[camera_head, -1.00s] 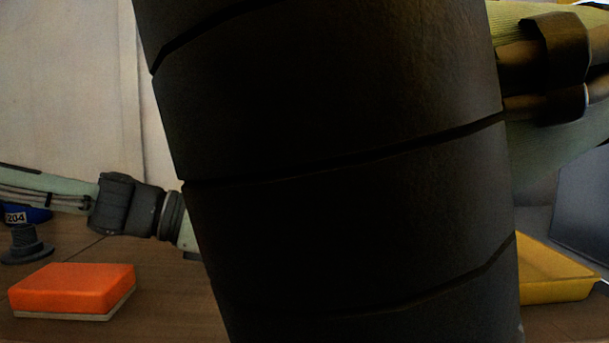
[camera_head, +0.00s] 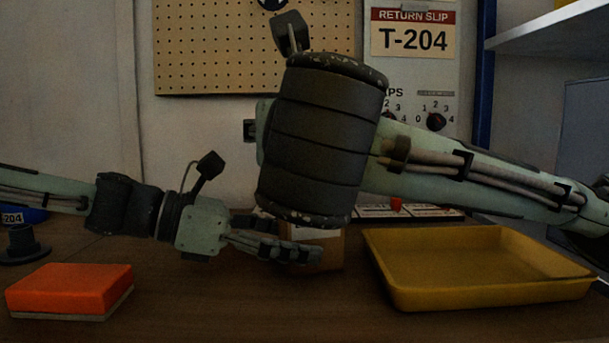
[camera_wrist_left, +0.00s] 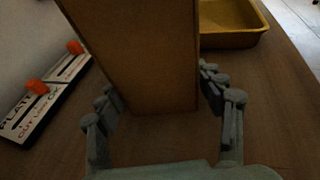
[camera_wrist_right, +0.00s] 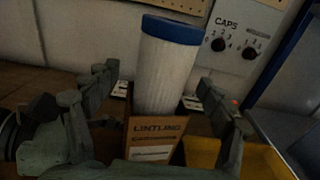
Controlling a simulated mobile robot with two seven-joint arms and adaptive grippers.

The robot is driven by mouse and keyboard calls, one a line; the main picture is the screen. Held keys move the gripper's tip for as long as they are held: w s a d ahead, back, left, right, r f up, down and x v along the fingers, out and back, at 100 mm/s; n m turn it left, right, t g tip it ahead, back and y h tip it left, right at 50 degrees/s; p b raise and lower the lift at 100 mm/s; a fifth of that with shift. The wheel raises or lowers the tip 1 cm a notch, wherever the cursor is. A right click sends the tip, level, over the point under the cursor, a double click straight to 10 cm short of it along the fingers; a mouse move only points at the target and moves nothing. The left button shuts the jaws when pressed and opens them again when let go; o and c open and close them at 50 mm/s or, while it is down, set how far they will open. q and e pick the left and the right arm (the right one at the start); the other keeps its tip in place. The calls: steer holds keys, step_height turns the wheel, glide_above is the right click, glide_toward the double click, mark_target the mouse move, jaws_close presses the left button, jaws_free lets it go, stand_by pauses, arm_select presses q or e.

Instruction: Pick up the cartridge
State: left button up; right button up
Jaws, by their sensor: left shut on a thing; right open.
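The cartridge (camera_wrist_right: 165,70) is a white cylinder with a blue end cap. In the right wrist view it stands slightly tilted, its lower part hidden in an open brown carton (camera_wrist_right: 155,140) with printed lettering. My right gripper (camera_wrist_right: 158,88) is open, its fingers apart on either side of the cartridge. In the head view that gripper and the cartridge are hidden behind my right arm. My left gripper (camera_head: 290,250) is shut on the carton (camera_head: 325,250), which stands on the table. The left wrist view shows the left fingers (camera_wrist_left: 163,100) on both sides of the carton (camera_wrist_left: 150,60).
A yellow tray (camera_head: 480,297) lies right of the carton. An orange block with a pale base (camera_head: 70,290) lies at the front left. A control panel with knobs (camera_head: 436,122) is at the back. The front middle of the table is clear.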

steer(key=w, duration=0.3)
steer(key=shift+d, duration=0.15)
steer(key=shift+c, duration=0.5)
jaws_close()
step_height(320, 180, up, 10)
steer(key=shift+r, duration=0.1)
arm_select(q)
steer(key=o, duration=0.9)
steer(key=shift+o, duration=0.2)
